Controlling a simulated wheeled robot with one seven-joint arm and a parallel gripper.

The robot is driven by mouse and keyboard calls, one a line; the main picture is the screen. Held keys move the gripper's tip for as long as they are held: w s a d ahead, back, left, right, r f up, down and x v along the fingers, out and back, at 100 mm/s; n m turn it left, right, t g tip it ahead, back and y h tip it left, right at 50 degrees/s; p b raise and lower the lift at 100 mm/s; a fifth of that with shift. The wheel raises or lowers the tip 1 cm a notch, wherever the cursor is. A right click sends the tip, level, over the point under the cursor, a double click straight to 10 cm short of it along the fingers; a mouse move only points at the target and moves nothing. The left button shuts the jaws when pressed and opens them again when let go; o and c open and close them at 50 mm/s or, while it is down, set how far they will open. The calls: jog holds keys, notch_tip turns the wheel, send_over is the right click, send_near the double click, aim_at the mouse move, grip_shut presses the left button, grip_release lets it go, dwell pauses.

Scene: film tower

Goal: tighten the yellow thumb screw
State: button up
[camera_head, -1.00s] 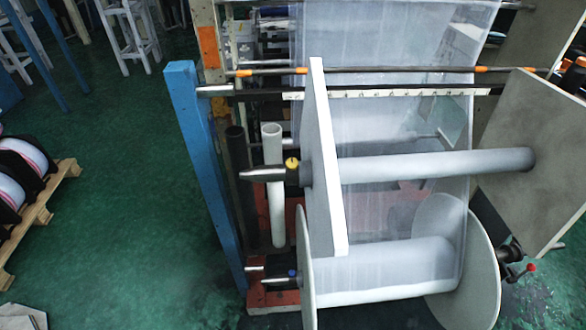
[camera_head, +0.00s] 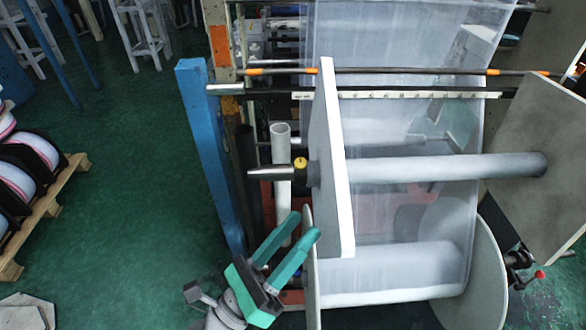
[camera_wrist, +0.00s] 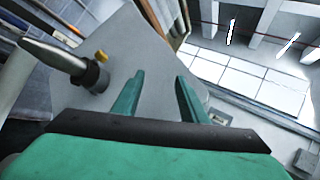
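The yellow thumb screw (camera_head: 300,163) sits on top of a black collar (camera_head: 302,175) on the upper shaft, just left of the upright grey plate (camera_head: 332,150). The shaft's metal tip (camera_head: 268,174) points left. My teal gripper (camera_head: 306,224) is below the collar, with its two fingers apart and nothing between them. In the wrist view the yellow screw (camera_wrist: 101,57) stands on the collar (camera_wrist: 96,76) at the left, outside the open fingers (camera_wrist: 159,82). The fingers are apart from the screw and the collar.
A blue post (camera_head: 212,150) stands left of the shaft. A white tube (camera_head: 281,155) stands upright behind it. A round disc (camera_head: 482,262) and film roll (camera_head: 395,270) lie below. Green floor at the left is clear up to a pallet with reels (camera_head: 42,205).

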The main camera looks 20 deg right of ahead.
aim_at(297, 166)
jog(key=w+a+m+y, duration=0.4)
jog(key=w+m+y, duration=0.2)
jog(key=w, duration=0.3)
jog(key=x, duration=1)
jog(key=shift+w+d+r, duration=0.15)
jog(key=shift+w+r, duration=0.05)
jog(key=shift+w, duration=0.1)
grip_shut()
